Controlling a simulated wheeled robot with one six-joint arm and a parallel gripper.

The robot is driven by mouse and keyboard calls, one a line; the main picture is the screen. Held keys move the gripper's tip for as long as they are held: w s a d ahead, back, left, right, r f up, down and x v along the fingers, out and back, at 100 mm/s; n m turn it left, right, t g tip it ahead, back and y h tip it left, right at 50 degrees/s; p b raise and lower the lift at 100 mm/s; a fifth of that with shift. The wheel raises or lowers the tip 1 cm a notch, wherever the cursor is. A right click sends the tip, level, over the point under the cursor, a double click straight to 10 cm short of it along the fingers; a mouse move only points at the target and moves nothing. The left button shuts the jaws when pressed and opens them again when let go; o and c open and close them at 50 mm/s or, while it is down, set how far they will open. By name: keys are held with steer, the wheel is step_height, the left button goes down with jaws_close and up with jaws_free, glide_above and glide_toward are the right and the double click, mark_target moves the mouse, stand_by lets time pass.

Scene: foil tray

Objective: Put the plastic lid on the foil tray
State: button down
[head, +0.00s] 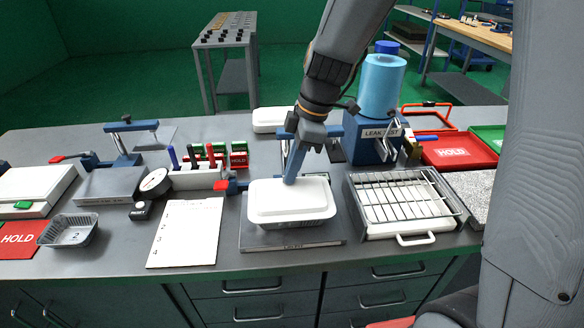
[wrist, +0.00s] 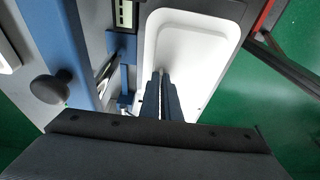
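The white plastic lid (head: 290,197) lies on top of the foil tray (head: 310,223), whose silvery side shows under the lid's front edge. The lid looks about level; I cannot tell whether its rim is seated all around. The tray stands on a grey plate (head: 262,238) with a label on its front. My gripper (head: 290,181) points down at the lid's top near its rear middle, touching or just above it. In the wrist view my gripper's fingers (wrist: 161,75) are together over the white lid (wrist: 195,50), with nothing seen between them.
A wire rack (head: 405,200) stands close on the right, a paper sheet (head: 185,232) on the left. A blue clamp fixture is behind the tray. A blue leak-test stand (head: 370,140) is behind right. An empty small tray (head: 70,230) lies far left, next to a red HOLD mat.

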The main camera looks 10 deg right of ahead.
steer(key=c, duration=1.9)
jaws_free()
steer(key=shift+r, duration=0.1)
steer(key=b+v, duration=0.1)
steer(key=v, duration=0.6)
steer(key=shift+d+r, duration=0.15)
steer(key=shift+r, duration=0.15)
